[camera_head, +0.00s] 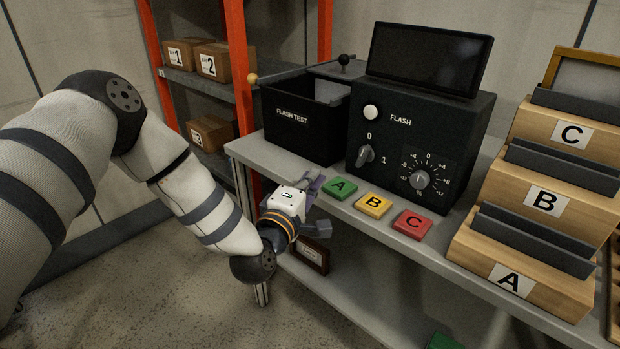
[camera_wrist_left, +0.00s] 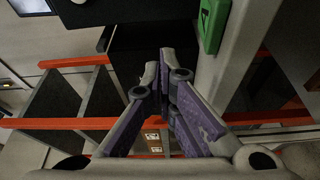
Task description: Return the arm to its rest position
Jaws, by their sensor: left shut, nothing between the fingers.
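My left arm (camera_head: 190,185) comes in from the left and bends down toward the bench's front edge. My left gripper (camera_head: 316,188) is at the bench's left front, just left of the green A button block (camera_head: 340,187). In the left wrist view the gripper (camera_wrist_left: 164,60) has its fingertips together and holds nothing. The green block also shows at the top of that view (camera_wrist_left: 211,26). My right gripper is in neither view.
The grey bench (camera_head: 450,260) carries a FLASH TEST bin (camera_head: 297,124), a black FLASH unit (camera_head: 410,135), yellow B and red C blocks (camera_head: 372,205), and wooden stepped holders (camera_head: 535,210). An orange-framed shelf (camera_head: 237,60) with boxes stands behind. Open floor (camera_head: 150,290) lies at lower left.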

